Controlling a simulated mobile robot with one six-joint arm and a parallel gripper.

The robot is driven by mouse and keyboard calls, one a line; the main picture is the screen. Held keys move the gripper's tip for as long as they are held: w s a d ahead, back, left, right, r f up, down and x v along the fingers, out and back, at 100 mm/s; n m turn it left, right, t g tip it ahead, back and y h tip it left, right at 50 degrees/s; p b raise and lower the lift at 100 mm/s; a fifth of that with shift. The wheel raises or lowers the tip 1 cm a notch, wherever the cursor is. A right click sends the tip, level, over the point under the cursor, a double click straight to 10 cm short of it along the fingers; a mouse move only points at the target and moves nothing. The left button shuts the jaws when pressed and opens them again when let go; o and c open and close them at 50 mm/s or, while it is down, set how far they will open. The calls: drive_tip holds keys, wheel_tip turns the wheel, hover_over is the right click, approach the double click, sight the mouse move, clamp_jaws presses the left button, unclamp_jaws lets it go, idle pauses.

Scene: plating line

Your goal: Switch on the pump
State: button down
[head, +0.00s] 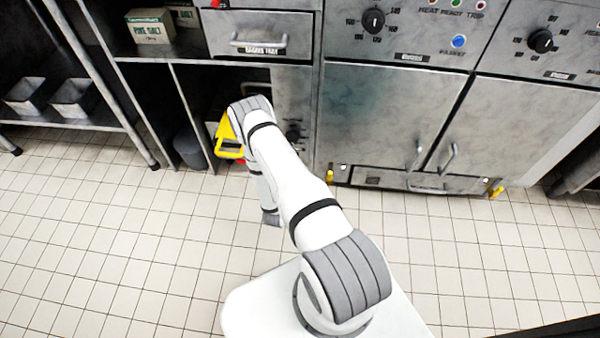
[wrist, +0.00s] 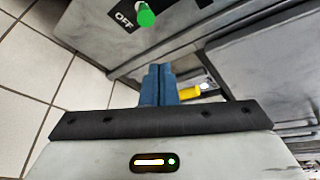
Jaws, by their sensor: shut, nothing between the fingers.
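In the wrist view a green-tipped switch or knob (wrist: 145,15) stands out from a grey metal panel, next to a black label reading OFF (wrist: 124,17). No word naming the pump is readable, so I cannot tell if this is its switch. My gripper (wrist: 158,68) has its blue fingers pressed together with nothing between them. The fingertips lie below the green tip in the picture and appear apart from it. In the head view my arm covers most of the low cabinet front, and the fingers are hidden.
A yellow handle (wrist: 190,93) sits just right of my fingers in the wrist view. In the head view yellow handles (head: 330,176) (head: 496,191) stand low on the oven unit. A drawer (head: 262,45) is above my wrist. A dark bin (head: 190,150) stands left. The tiled floor is clear.

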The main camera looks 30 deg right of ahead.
drive_tip(key=r+p+v, duration=0.1)
drive_tip(key=v, duration=0.5)
drive_tip(key=shift+p, duration=0.3)
drive_tip(key=shift+w+r, duration=0.1)
drive_tip(key=shift+w, duration=0.1)
drive_tip(key=d+r+m+g+h+p, duration=0.15)
drive_tip(key=r+m+g+p, duration=0.35)
drive_tip(key=r, duration=0.9)
drive_tip(key=s+d+r+m+g+p, duration=0.1)
drive_tip(key=d+r+m+g+p, duration=0.15)
drive_tip(key=r+m, duration=0.8)
drive_tip(key=d+r+m+g+h+p, duration=0.1)
drive_tip(key=r+m+g+p, duration=0.3)
drive_tip(key=r, duration=1.3)
drive_tip(key=s+a+r+m+t+y+p, duration=0.1)
drive_tip(key=s+a+r+m+y+p, duration=0.3)
drive_tip(key=r, duration=0.9)
drive_tip(key=s+a+r+m+t+y+p, duration=0.2)
drive_tip(key=s+a+r+m+y+p, duration=0.3)
drive_tip(key=r, duration=0.8)
drive_tip(key=s+a+r+m+t+y+p, duration=0.2)
drive_tip(key=s+a+r+m+y+p, duration=0.2)
drive_tip(key=r, duration=0.9)
drive_tip(key=s+a+m+p, duration=0.3)
drive_tip(key=a+m+p, duration=0.1)
drive_tip(key=m+p, duration=0.1)
drive_tip(key=shift+s+r+y, duration=0.15)
drive_tip(key=shift+s+y, duration=0.15)
drive_tip(key=shift+y, duration=0.05)
drive_tip(key=shift+d, duration=0.1)
